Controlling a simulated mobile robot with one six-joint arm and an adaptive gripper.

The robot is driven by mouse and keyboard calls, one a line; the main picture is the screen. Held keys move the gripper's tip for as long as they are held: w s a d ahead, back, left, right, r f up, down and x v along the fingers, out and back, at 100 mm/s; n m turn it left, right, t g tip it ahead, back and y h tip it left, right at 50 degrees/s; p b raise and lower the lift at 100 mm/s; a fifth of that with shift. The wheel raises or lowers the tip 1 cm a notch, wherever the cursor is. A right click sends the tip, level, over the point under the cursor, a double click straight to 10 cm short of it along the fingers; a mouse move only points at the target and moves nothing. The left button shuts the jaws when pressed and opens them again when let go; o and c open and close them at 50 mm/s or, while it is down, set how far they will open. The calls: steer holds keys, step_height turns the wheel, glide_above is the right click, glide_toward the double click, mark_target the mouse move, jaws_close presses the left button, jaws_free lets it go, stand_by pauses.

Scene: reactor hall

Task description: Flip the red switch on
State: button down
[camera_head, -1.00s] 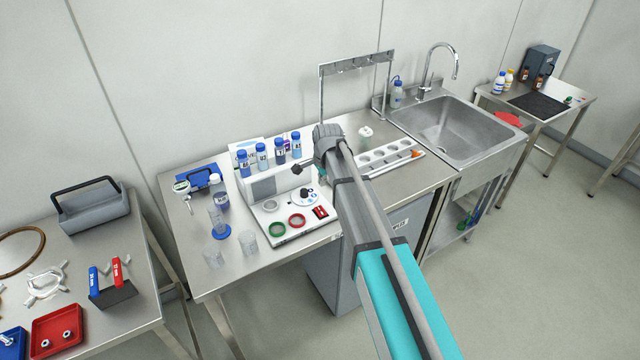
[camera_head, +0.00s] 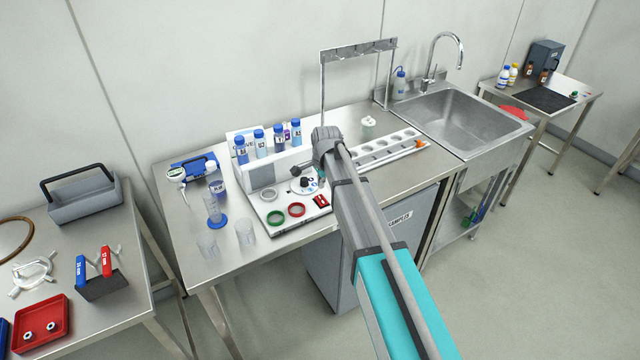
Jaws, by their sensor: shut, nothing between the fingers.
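The red switch (camera_head: 320,200) is a small red rocker at the right front of a white device (camera_head: 291,219) on the steel bench. I cannot tell its position at this size. A black knob on a white dial (camera_head: 306,183) lies behind it, and a green ring (camera_head: 276,217) and a red ring (camera_head: 297,210) lie to its left. My gripper (camera_head: 297,171) is small and dark, shut and empty. It appears over the back part of the device, up and left of the switch in the picture, apart from it. My forearm passes just right of the switch.
Blue-capped bottles (camera_head: 260,145) stand along the device's back. Clear beakers (camera_head: 246,232) and a cylinder (camera_head: 214,211) stand to its left. A white rack (camera_head: 388,149) and a sink (camera_head: 455,118) are to the right. A metal frame (camera_head: 322,85) rises behind.

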mark_target(319, 196)
steer(key=shift+w+a+f+b, duration=0.1)
steer(key=shift+w+f+b, duration=0.05)
steer(key=shift+f+b, duration=1.05)
steer(key=shift+w+a+f+b, duration=0.1)
steer(key=shift+w+f+b, duration=0.05)
steer(key=shift+f+b, duration=1)
steer(key=shift+f, duration=0.15)
